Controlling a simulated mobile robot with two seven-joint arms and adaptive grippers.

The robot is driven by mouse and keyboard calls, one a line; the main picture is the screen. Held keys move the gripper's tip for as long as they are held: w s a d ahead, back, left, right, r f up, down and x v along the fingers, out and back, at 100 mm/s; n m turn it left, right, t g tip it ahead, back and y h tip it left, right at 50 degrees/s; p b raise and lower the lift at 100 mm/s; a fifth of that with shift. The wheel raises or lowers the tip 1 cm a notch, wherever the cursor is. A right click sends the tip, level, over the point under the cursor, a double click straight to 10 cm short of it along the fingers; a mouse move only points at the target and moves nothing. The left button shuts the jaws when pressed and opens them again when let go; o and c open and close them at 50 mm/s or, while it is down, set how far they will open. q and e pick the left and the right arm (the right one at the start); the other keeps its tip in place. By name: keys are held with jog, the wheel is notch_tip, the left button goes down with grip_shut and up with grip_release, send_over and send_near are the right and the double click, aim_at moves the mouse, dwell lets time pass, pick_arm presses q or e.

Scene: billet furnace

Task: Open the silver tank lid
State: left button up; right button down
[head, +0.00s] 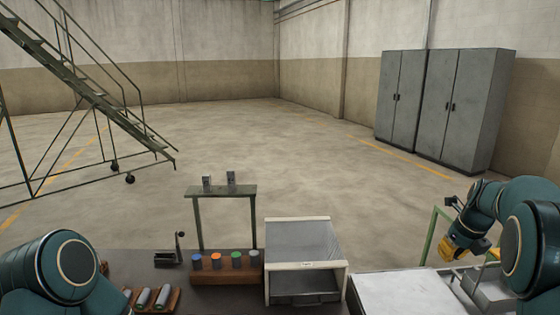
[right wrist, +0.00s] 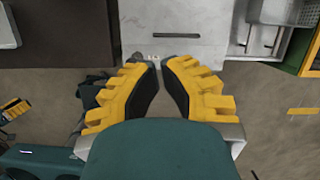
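A flat pale silver top (head: 400,292) lies at the front right of the head view. It looks like the tank lid and lies flat, but I cannot tell for sure. It also shows in the right wrist view (right wrist: 205,45), with a short dark bar on it. My right gripper (head: 458,248) is to the right of this top and above it in the head view. In the right wrist view its yellow fingers (right wrist: 159,64) are slightly apart with nothing between them. A yellow part of my left gripper (right wrist: 14,108) seems to show at that view's left edge, its fingers unclear.
A grey box (head: 305,238) with a front opening stands left of the silver top. A wooden rack (head: 226,272) with coloured-top cylinders is left of it. A mesh basket (right wrist: 285,10) and a green frame (head: 430,232) are near my right arm. Open floor lies beyond the bench.

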jog(key=a+f+n, duration=0.3)
jog(key=f, duration=0.4)
jog(key=a+f+n, duration=0.3)
jog(key=f+n, duration=0.1)
jog(key=f, duration=0.3)
jog(key=s+a+f+n+g, duration=0.1)
jog(key=s+a+f+n, duration=0.5)
jog(key=a+f+n, duration=0.3)
jog(key=s+a+f+n+y, duration=0.2)
jog(key=s+a+f+n, duration=0.2)
jog(key=s+a+n, duration=0.45)
jog(key=s+a+f+n+y, duration=0.2)
jog(key=s+a+f+n, duration=0.2)
jog(key=s+a+n, duration=0.45)
pick_arm(q)
notch_tip(320, 180, down, 12)
jog(key=b, duration=1.1)
jog(key=shift+w+d+f, duration=0.2)
jog(key=shift+w+f, duration=0.05)
jog(key=shift+w, duration=0.2)
jog(key=shift+f+b, duration=0.2)
jog(key=shift+b, duration=0.1)
jog(key=c, duration=0.3)
grip_shut()
jog(key=shift+r, duration=0.1)
pick_arm(e)
notch_tip(320, 180, down, 12)
jog(key=a+m, duration=0.1)
jog(key=a, duration=0.1)
jog(key=shift+s, duration=0.2)
